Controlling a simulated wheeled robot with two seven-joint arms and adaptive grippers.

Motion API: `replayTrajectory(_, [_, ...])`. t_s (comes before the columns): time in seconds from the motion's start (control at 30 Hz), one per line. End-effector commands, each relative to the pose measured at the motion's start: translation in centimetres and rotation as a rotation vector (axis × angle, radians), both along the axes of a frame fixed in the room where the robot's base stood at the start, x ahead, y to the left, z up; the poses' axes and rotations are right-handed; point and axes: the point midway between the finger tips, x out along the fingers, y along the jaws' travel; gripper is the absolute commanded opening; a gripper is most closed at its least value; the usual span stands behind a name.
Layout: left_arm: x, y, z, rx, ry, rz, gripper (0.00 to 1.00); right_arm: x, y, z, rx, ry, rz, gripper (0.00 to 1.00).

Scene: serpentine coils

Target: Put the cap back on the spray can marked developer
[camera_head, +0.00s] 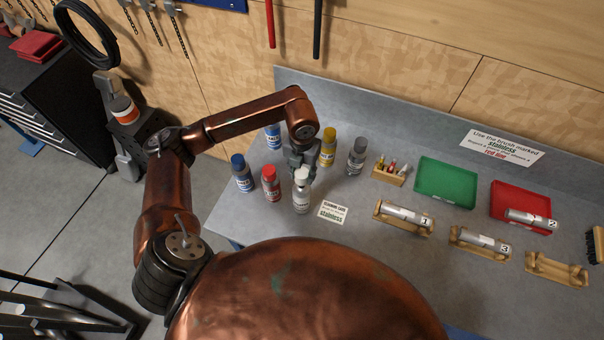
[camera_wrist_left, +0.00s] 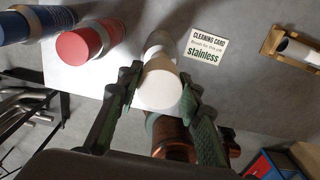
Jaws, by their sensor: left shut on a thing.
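My left gripper (camera_head: 301,162) comes down at the front left of the bench and is shut on a white cap (camera_wrist_left: 160,88). In the head view the white cap (camera_head: 302,176) is at the top of an upright spray can (camera_head: 301,201) with a pale body. In the left wrist view the cap lies between the two green-padded fingers (camera_wrist_left: 160,94), and part of the can (camera_wrist_left: 160,42) shows beyond it. I cannot tell whether the cap is fully seated. The can's label is too small to read. My right gripper is not in view.
Close by stand a red-capped can (camera_head: 270,184), blue-capped cans (camera_head: 243,174), a yellow-capped can (camera_head: 328,148) and a grey-capped can (camera_head: 356,156). A cleaning card (camera_head: 332,212) lies to the right. Farther right are a green tray (camera_head: 446,182), a red tray (camera_head: 520,205) and wooden stands (camera_head: 404,221).

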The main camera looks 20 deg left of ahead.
Motion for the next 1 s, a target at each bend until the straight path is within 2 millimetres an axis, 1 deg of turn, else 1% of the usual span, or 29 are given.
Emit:
replayTrajectory(0.23, [0.0,0.0,-0.3,0.0,0.0,0.0,0.23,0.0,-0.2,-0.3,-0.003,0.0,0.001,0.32])
replayTrajectory(0.7, [0.0,0.0,-2.0,0.0,0.0,0.0,0.23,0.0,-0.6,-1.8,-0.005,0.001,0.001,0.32])
replayTrajectory(1.0, [0.0,0.0,-2.0,0.0,0.0,0.0,0.23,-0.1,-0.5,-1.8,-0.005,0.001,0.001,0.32])
